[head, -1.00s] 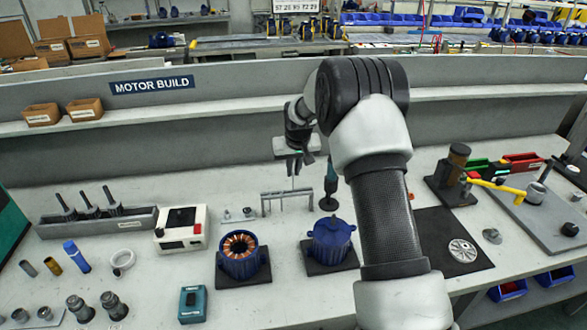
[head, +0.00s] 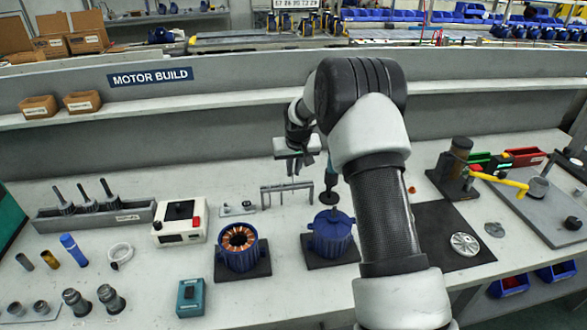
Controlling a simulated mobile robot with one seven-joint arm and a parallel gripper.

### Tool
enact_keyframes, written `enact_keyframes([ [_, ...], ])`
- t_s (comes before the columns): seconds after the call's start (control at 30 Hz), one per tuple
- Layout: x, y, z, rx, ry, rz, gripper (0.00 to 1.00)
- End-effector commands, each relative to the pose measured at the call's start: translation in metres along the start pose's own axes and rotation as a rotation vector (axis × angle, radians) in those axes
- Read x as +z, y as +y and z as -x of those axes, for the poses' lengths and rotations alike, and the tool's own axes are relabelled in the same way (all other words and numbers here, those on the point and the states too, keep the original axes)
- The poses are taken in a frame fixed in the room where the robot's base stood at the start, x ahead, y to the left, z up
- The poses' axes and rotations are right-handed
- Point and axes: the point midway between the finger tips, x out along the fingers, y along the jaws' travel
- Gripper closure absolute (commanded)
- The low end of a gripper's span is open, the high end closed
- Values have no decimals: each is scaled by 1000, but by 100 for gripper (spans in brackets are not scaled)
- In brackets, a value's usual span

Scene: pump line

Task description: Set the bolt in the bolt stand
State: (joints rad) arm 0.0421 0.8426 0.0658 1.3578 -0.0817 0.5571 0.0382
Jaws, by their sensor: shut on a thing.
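My gripper (head: 293,172) hangs fingers-down over the back middle of the bench, partly behind my own arm. It is shut on the bolt (head: 293,181), which shows only as a thin dark sliver below the fingers. A grey bridge-shaped rack (head: 286,187), which looks like the bolt stand, stands on the bench directly beneath. The bolt's lower end is close to the rack's top bar; whether it touches or is in a hole is too small to tell.
A small plate with fittings (head: 238,209) lies left of the rack. A blue motor housing with copper windings (head: 239,246) and a closed blue housing (head: 332,232) stand in front. A dark hanging tool (head: 328,190) is close on the right. A white box (head: 180,222) stands further left.

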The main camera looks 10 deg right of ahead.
Motion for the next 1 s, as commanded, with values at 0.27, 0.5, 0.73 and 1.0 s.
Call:
enact_keyframes([
  [0.27,4,0,-9,0,-1,0,100],
  [0.5,7,0,-16,0,-1,0,100],
  [0.73,9,0,-22,0,0,0,100],
  [1.0,12,0,-29,0,0,0,100],
])
